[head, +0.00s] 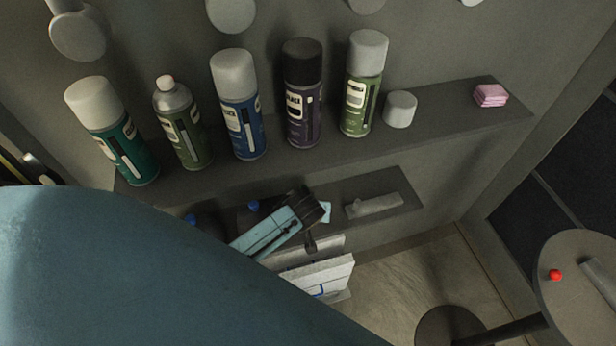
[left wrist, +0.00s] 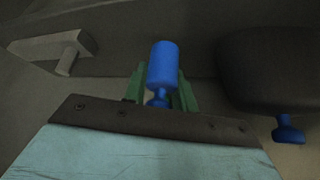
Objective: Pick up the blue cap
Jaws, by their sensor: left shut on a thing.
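A blue cap (left wrist: 162,65) with a narrow neck stands between the green fingers of my left gripper (left wrist: 160,92) in the left wrist view. The gripper is shut on it. In the head view my left gripper (head: 312,207) is over the lower shelf, and I cannot make out the held cap there. Another blue piece (left wrist: 288,131) shows at the right of the left wrist view, at a dark rounded object (left wrist: 275,70). Two small blue pieces (head: 253,205) (head: 190,219) show near dark objects left of the gripper in the head view. My right gripper is not in view.
Several spray cans (head: 240,110) and a loose grey cap (head: 400,109) stand on the upper shelf (head: 440,115), with pink pieces (head: 490,95) at its right. A grey object (head: 374,205) lies on the lower shelf (head: 398,186). A round table (head: 570,300) holds a red ball (head: 555,275).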

